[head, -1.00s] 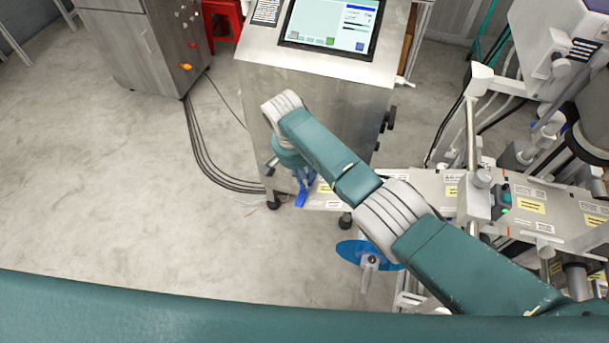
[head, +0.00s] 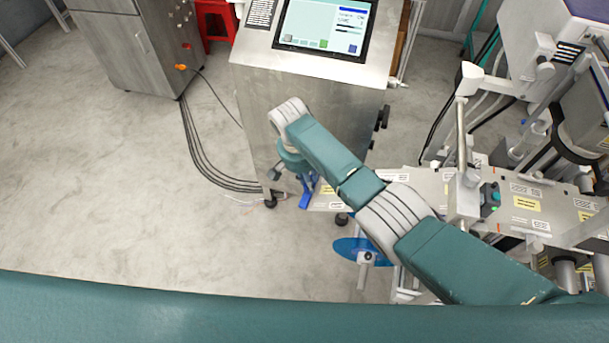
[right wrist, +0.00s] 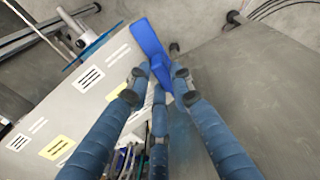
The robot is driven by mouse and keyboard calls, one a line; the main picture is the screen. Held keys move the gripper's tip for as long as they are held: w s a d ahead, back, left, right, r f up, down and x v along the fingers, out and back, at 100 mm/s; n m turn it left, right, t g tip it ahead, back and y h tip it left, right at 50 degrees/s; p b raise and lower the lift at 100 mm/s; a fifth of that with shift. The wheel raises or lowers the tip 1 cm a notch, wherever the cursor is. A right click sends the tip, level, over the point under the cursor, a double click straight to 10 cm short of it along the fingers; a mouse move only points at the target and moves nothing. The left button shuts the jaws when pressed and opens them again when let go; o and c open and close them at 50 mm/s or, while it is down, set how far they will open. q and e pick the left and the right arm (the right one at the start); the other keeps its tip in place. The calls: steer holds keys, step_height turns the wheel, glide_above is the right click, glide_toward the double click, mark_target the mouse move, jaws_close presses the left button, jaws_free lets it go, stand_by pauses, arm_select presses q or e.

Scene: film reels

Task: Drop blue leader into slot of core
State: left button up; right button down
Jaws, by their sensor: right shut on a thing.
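The blue leader (right wrist: 148,40) is a flat strip in the right wrist view. My right gripper (right wrist: 159,72) is shut on it, and one end sticks out beyond the fingertips. In the head view my right gripper (head: 300,182) is partly hidden by my arm, and the blue leader (head: 306,198) shows below it. A blue disc (head: 345,246) with a grey core (head: 367,258) lies lower right, apart from the leader and partly behind my arm. The core also shows at the upper left of the right wrist view (right wrist: 83,42). Its slot cannot be made out. My left gripper is out of view.
A steel cabinet with a screen (head: 325,27) stands just behind my right gripper. A grey panel with labels (head: 425,185) extends right of the gripper, with machine parts on it. Cables (head: 205,150) lie on the floor at left.

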steer(key=s+d+f+p, duration=0.1)
steer(key=d+f+p, duration=0.1)
steer(key=d+p, duration=0.4)
steer(key=d, duration=0.3)
steer(key=shift+s+d+f, duration=0.15)
steer(key=shift+s+f, duration=0.15)
steer(key=shift+f, duration=0.1)
stand_by(0.9)
steer(key=s+d+f+p, duration=0.2)
steer(key=d+f, duration=0.1)
steer(key=d, duration=0.7)
steer(key=shift+f+p, duration=0.15)
steer(key=shift+p, duration=0.15)
stand_by(1.5)
